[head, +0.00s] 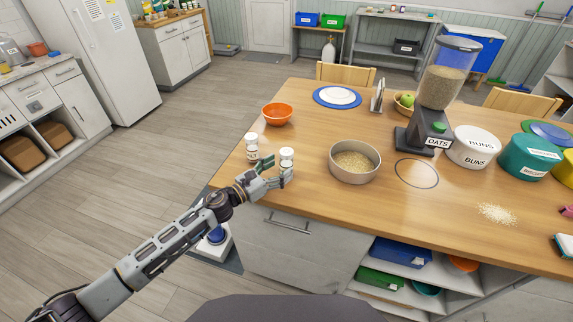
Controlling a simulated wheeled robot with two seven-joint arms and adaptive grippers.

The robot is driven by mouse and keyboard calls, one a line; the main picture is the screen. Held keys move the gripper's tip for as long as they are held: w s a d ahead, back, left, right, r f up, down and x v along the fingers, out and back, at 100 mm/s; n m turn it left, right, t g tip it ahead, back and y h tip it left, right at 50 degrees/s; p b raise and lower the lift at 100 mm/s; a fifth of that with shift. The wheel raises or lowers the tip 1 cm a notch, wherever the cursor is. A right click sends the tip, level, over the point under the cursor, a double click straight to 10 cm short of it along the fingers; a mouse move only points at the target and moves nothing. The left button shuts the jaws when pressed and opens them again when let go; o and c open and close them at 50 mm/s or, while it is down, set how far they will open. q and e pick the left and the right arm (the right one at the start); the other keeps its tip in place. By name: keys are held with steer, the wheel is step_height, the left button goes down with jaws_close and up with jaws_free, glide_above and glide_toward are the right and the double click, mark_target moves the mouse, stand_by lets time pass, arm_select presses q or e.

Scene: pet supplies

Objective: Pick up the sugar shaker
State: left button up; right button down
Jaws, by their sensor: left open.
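Two small white shakers with dark print stand upright near the table's left edge. One shaker (252,142) is farther left, and the other shaker (287,154) is to its right. Their labels are too small to read, so I cannot tell which one holds sugar. My left gripper (279,170) is open at the right-hand shaker, with its fingers around or just in front of the lower part. The fingers hide that shaker's base, and I cannot tell whether they touch it. My right gripper is not in view.
On the wooden table (310,210), a beige bowl of oats (355,162) stands to the right and an orange bowl (278,114) behind. An oats dispenser (434,100), a white buns tin (474,147) and a teal tin (530,157) stand farther right. Spilled oats (497,213) lie near the front.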

mark_target(281, 166)
arm_select(q)
steer(key=x, duration=0.3)
steer(key=shift+w+d+r+p, duration=0.1)
steer(key=shift+p, duration=0.25)
steer(key=shift+w+d, duration=0.3)
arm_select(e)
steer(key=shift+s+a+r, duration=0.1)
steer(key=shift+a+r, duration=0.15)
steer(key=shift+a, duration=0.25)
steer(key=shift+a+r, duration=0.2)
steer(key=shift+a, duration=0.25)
arm_select(q)
steer(key=c, duration=1.2)
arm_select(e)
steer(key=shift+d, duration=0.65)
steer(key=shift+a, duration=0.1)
